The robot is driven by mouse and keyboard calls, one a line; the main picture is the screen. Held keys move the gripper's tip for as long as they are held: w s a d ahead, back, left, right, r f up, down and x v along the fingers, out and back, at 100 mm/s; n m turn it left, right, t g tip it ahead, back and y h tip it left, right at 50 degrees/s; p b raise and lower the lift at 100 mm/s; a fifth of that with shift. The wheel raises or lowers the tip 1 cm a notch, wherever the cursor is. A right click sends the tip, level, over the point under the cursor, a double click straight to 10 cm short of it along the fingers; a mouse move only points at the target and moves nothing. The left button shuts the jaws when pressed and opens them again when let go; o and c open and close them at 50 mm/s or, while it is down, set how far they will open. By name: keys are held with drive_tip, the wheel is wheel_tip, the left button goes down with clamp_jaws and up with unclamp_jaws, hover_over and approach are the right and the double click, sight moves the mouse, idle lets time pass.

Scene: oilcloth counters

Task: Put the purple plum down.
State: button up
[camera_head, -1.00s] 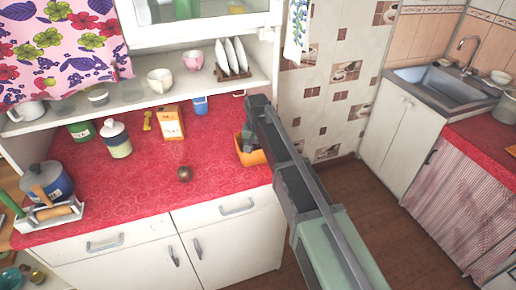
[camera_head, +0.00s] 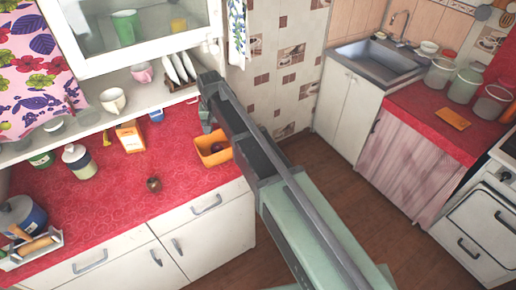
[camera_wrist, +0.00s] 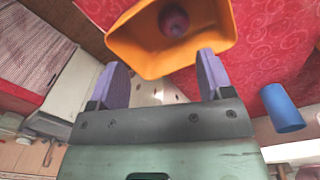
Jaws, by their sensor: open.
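The purple plum (camera_wrist: 174,21) lies inside an orange container (camera_wrist: 136,58). In the head view the container (camera_head: 201,155) stands on the red counter near its right end, and the plum (camera_head: 216,147) shows as a dark spot inside. My gripper (camera_wrist: 160,70) is open, its two purplish fingers apart with nothing between them. In the head view my gripper (camera_head: 207,122) is above the container's far side, clear of the plum.
A dark red round fruit (camera_head: 153,184) sits on the red counter (camera_head: 100,215). A shelf (camera_head: 125,90) with cups and plates overhangs the back.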

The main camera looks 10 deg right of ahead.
drive_tip(key=s+d, duration=1.8)
drive_tip(key=s, duration=0.4)
drive_tip(key=shift+s+d, duration=0.25)
drive_tip(key=shift+d, duration=0.15)
